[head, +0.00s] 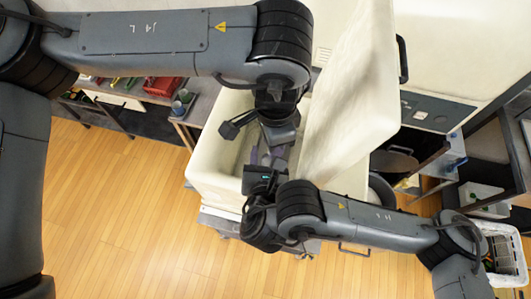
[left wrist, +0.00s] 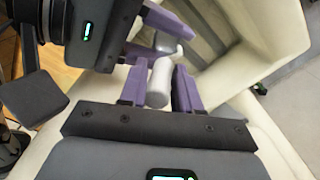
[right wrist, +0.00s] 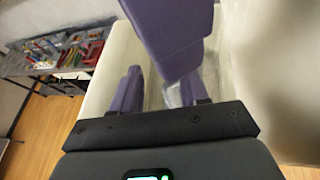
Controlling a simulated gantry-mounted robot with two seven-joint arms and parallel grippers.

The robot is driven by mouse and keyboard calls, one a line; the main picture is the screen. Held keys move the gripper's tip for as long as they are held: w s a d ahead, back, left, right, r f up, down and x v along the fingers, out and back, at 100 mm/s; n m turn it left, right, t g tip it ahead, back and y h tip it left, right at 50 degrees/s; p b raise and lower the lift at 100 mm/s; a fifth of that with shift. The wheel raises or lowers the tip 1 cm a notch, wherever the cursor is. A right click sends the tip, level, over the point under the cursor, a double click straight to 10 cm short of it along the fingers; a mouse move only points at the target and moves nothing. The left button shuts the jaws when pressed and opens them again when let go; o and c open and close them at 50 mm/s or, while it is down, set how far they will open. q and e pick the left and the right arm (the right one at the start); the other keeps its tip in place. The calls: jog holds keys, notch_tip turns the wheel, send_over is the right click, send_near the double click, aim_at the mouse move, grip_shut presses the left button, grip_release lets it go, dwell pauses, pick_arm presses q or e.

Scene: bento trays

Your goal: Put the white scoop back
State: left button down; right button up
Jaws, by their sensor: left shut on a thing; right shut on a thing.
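The white scoop shows as a white rounded handle (left wrist: 160,82) between the purple fingers of my left gripper (left wrist: 160,90). The purple fingers of my right gripper (left wrist: 160,35) are close by in the left wrist view, with another pale piece beside them. In the right wrist view a pale piece (right wrist: 174,96) sits between my right fingers (right wrist: 160,90), and a purple left finger crosses in front. Both grippers are shut on the scoop. In the head view my right gripper (head: 264,160) is over the open cream bin (head: 212,160); the scoop is mostly hidden there.
The bin's large cream lid (head: 350,90) stands raised to the right of the grippers. A counter with a red container (head: 163,86) lies at the back left. A white basket (head: 506,250) is at the lower right. Wooden floor is open on the left.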

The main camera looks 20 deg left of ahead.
pick_arm(q)
jog(key=shift+s+d+f, duration=0.15)
jog(key=shift+s+f, duration=0.1)
jog(key=shift+s, duration=0.1)
pick_arm(e)
jog(key=shift+w+r, duration=0.25)
jog(key=shift+r, duration=0.1)
jog(key=c, duration=0.6)
pick_arm(q)
jog(key=shift+d, duration=0.1)
pick_arm(e)
jog(key=shift+s+a+r, duration=0.1)
jog(key=shift+s+a, duration=0.05)
grip_shut()
pick_arm(q)
jog(key=c, duration=0.7)
grip_release()
